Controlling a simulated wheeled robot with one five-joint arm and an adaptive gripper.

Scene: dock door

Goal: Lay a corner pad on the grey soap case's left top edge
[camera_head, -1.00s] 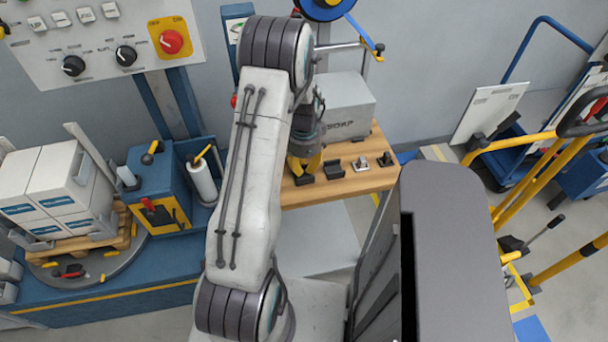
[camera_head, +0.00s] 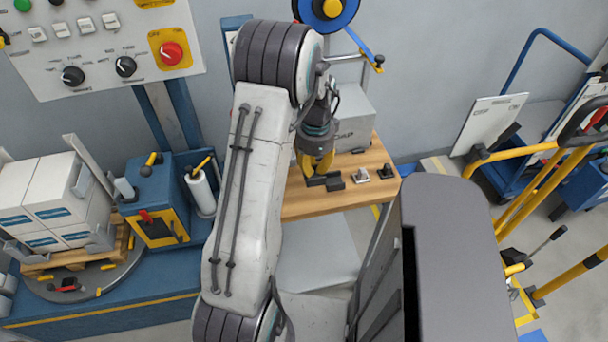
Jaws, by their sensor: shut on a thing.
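The grey soap case (camera_head: 357,108) stands at the back of a wooden bench (camera_head: 300,204). My arm and gripper hide its left part, including the left top edge. My gripper (camera_head: 318,174) has yellow fingers, points down over the bench in front of the case, and is shut on a dark corner pad (camera_head: 317,181). The pad's underside and its height above the bench cannot be made out. Another dark corner pad (camera_head: 335,184) lies just right of the gripper. A light-topped small piece (camera_head: 361,176) and a further dark one (camera_head: 385,171) sit farther right.
A blue strap reel (camera_head: 328,10) hangs above the case, with a rod and blue strap (camera_head: 362,45) to its right. A control panel (camera_head: 100,45) and wrapped boxes (camera_head: 55,200) are at left. Yellow rails (camera_head: 520,150) are at right.

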